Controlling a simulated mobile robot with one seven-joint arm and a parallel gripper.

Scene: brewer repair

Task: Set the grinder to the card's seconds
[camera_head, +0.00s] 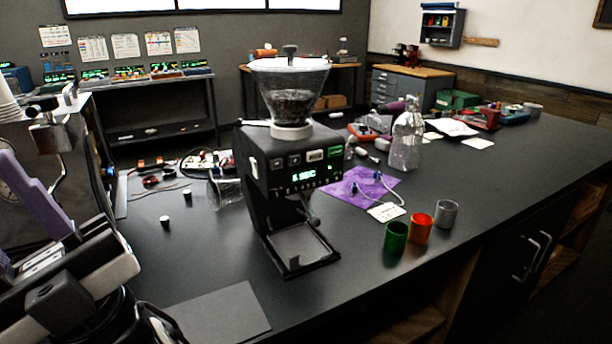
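The black grinder (278,180) stands upright on the dark counter, with a clear hopper (290,95) of dark beans on top. Its front display (304,175) glows green with a single digit and "SEC"; the digit is blurred, perhaps 6 or 8. Small square buttons (294,160) and a green label sit above the display, with a row of small marks below. A white card (386,212) with unreadable dark writing lies at the purple cloth's front edge. My arm shows at the lower left, left of the grinder and apart from it. Its fingertips cannot be made out.
Green (396,237), orange (421,229) and grey (446,214) cups stand right of the grinder. A clear bottle (407,140) stands behind the purple cloth (345,187). A dark flat mat (222,316) lies in front. A brewing machine (60,135) stands at left.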

